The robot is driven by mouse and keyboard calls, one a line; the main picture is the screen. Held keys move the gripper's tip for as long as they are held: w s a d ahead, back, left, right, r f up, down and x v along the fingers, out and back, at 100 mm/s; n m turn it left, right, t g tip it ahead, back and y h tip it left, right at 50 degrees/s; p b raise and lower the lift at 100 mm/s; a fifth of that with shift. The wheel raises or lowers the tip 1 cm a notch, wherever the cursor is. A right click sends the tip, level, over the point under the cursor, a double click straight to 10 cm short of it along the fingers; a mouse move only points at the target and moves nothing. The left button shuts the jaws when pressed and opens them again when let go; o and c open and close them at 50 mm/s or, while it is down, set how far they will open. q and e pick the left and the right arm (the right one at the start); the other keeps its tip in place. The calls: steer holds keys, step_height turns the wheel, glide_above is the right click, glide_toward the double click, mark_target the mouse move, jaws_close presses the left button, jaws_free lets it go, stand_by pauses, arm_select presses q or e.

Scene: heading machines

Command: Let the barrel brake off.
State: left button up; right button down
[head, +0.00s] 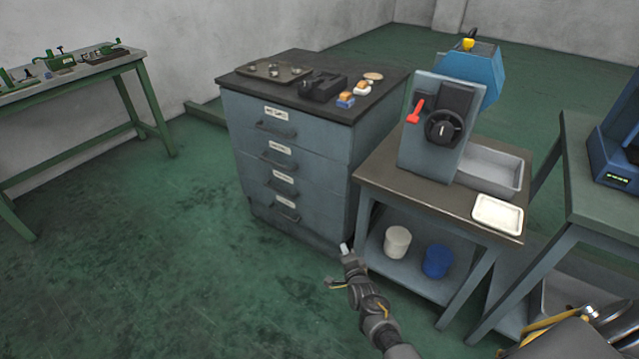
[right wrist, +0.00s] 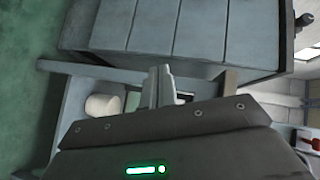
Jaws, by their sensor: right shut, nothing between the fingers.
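The grey-blue machine (head: 408,155) stands on a bench right of centre in the head view. A red lever (head: 415,112) sits on the left of its front panel, tilted, beside a black handwheel (head: 443,127). A blue barrel-like housing (head: 480,72) with a yellow part on top is behind the panel. I cannot tell which part is the barrel brake. My right gripper (head: 346,249) is low, in front of the bench's left side, well apart from the lever. It is shut and empty; its fingers also show in the right wrist view (right wrist: 160,86). My left gripper is out of view.
A drawer cabinet (head: 300,165) stands left of the bench (head: 400,195). A grey tray (head: 490,168) and a white tray (head: 497,213) are on the bench; a white tub (head: 397,243) and a blue tub (head: 437,260) are on its lower shelf.

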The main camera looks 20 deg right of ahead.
mark_target(417, 111)
steer(key=w+d+r+m+t+h+b, duration=0.4)
steer(key=w+d+r+m+h+b, duration=0.3)
steer(key=r+m, duration=0.45)
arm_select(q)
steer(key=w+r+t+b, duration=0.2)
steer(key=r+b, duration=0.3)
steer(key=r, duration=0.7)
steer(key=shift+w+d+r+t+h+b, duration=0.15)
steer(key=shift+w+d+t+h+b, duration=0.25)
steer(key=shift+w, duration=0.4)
arm_select(e)
steer(key=s+d+r+m+g+h, duration=0.1)
steer(key=d+r+m+h, duration=0.3)
steer(key=m, duration=0.5)
steer(key=s+d+r+m+g+h, duration=0.1)
steer(key=d+r+m+g+h, duration=0.2)
steer(key=d+r+m+h, duration=0.2)
step_height(417, 111, up, 6)
steer(key=m+h, duration=0.2)
steer(key=m, duration=0.2)
steer(key=shift+s+r+g+h, duration=0.25)
steer(key=shift+s+g+h, duration=0.15)
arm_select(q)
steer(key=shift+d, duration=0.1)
arm_select(e)
steer(key=shift+d+m, duration=0.15)
steer(key=shift+m, duration=0.1)
